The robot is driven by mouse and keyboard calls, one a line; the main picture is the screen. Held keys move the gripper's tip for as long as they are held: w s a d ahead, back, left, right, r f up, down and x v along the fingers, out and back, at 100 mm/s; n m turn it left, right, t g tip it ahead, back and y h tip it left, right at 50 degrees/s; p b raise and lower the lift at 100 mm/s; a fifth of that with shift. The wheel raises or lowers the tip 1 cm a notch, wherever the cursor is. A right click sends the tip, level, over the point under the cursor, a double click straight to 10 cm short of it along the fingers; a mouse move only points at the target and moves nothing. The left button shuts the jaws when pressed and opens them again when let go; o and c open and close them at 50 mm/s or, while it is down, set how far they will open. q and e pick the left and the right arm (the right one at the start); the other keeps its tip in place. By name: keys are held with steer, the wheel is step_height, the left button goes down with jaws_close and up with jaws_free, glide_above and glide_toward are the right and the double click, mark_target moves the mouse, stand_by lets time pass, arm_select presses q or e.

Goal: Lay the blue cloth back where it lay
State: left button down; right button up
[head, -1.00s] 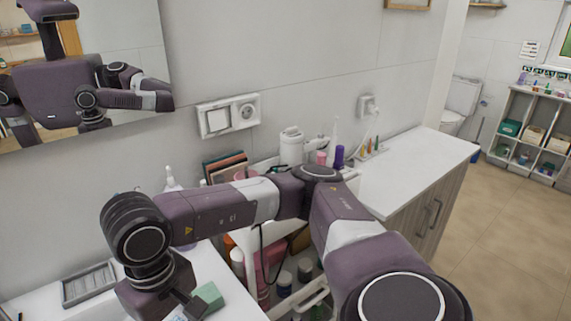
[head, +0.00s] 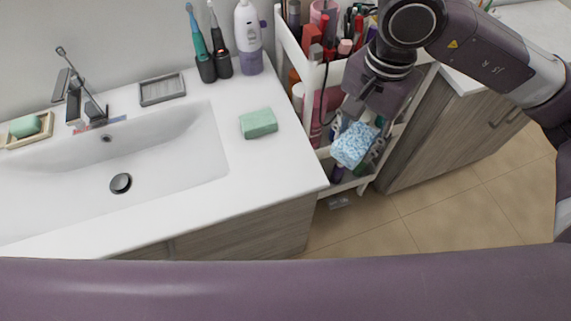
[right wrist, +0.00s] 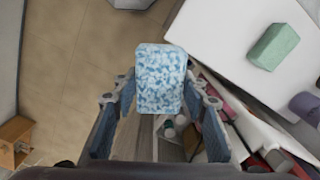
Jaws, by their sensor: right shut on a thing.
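The blue cloth (head: 355,145) looks like a thick blue-and-white mottled pad. My right gripper (head: 366,116) is shut on it and holds it in the air, in front of the white cart (head: 316,100) and right of the sink counter. The right wrist view shows the cloth (right wrist: 158,78) between the two fingers (right wrist: 160,100). Part of the cart's lower shelves is hidden behind the cloth and gripper. My left gripper is not in view.
The white sink counter (head: 270,170) holds a green sponge (head: 258,123) near its right side, a grey tray (head: 162,89), toothbrushes (head: 200,55) and a white-purple bottle (head: 248,40). The cart is crowded with cosmetics. The counter's front right is clear.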

steer(key=w+a+r+m+p, duration=0.1)
steer(key=w+a+r+m, duration=0.1)
steer(key=a+r+m, duration=0.65)
steer(key=r+m+p, duration=0.1)
steer(key=m, duration=1.4)
glide_above(281, 170)
step_height(281, 170, down, 15)
steer(key=p, duration=0.3)
steer(key=shift+f, duration=0.1)
step_height(281, 170, down, 4)
steer(key=shift+f+p, duration=0.2)
steer(key=shift+p, duration=0.45)
steer(key=shift+f, duration=0.1)
steer(key=shift+f+b, duration=0.15)
steer(key=shift+b, duration=0.15)
steer(key=o, duration=1)
